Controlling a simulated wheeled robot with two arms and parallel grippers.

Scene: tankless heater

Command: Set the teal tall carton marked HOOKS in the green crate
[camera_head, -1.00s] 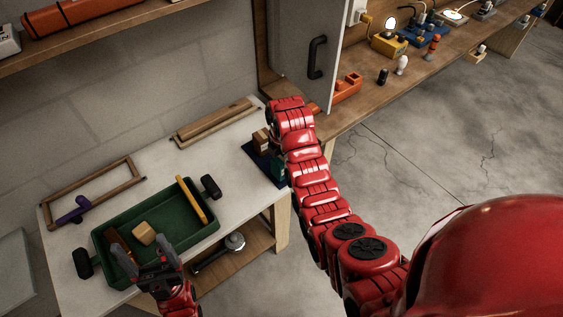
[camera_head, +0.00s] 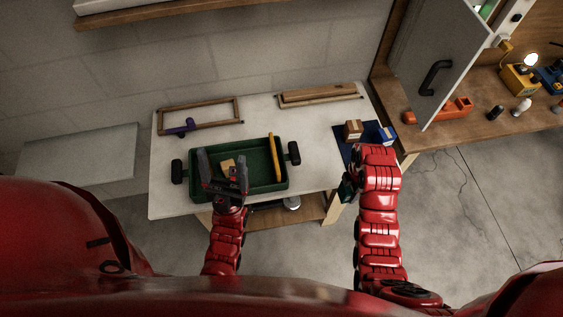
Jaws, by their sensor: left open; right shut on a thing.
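The green crate (camera_head: 262,191) stands on the white table, with a wooden block (camera_head: 228,165) and a yellow bar-shaped thing (camera_head: 277,158) in it. My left gripper (camera_head: 222,162) is open, over the left part of the crate. My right gripper (camera_head: 351,176) is at the table's right front edge, its fingers mostly hidden by my wrist. It is shut on a dark teal thing (camera_head: 346,188), which looks like the teal carton. Only a small part shows and no HOOKS marking is readable.
A dark blue mat (camera_head: 344,154) at the table's right holds a brown box (camera_head: 353,130) and a blue box (camera_head: 385,135). A wooden frame (camera_head: 200,112) with a purple tool (camera_head: 180,128) and wooden strips (camera_head: 318,94) lie behind. Table room is free between crate and mat.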

